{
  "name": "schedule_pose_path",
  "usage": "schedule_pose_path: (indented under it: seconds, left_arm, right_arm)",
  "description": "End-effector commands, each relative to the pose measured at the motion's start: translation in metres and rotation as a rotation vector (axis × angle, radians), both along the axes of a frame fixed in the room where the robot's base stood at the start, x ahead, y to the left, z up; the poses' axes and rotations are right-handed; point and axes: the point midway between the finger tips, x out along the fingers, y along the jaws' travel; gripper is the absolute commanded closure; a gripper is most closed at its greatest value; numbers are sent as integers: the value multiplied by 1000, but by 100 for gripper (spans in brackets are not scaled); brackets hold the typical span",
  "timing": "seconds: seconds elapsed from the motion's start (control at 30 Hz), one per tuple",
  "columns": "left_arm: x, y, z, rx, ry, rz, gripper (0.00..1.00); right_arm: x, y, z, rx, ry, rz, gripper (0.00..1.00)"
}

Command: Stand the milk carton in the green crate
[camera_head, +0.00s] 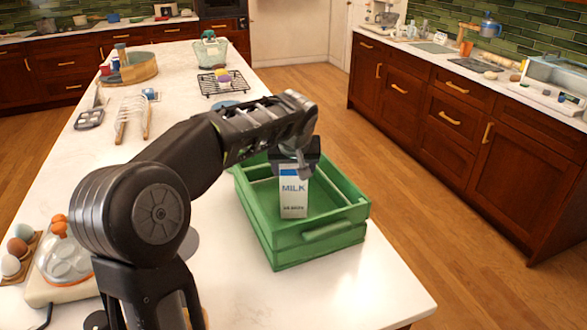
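The white and blue milk carton (293,196) is upright inside the green crate (318,246), within its walls. My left gripper (294,168) is directly above the carton, at its top, and hides the carton's upper end. The fingertips are too dark and small to show whether they grip the carton or stand apart around it. I cannot tell whether the carton's base rests on the crate floor or hangs just above it. My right gripper is not in view.
The crate stands near the right edge of the white island. Behind my arm are a wire rack (222,82), a dish rack (133,117) and a wooden tub (134,68). Eggs (17,247) and a glass dome (66,259) lie at left.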

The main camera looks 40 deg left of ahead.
Motion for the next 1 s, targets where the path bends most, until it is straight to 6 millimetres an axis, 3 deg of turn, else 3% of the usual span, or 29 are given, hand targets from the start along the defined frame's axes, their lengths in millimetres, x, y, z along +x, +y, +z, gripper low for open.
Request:
schedule_pose_path:
  seconds: [0.2,0.6,0.77,1.0]
  left_arm:
    - [0,0,0,0,0,0,16]
    - [-2,-2,7,0,-1,-1,16]
    - [-11,-9,27,0,-5,-2,16]
    - [-33,-26,69,0,-4,-2,16]
  right_arm:
    - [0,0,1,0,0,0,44]
    - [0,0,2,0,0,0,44]
    - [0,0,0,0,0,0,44]
    - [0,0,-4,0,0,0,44]
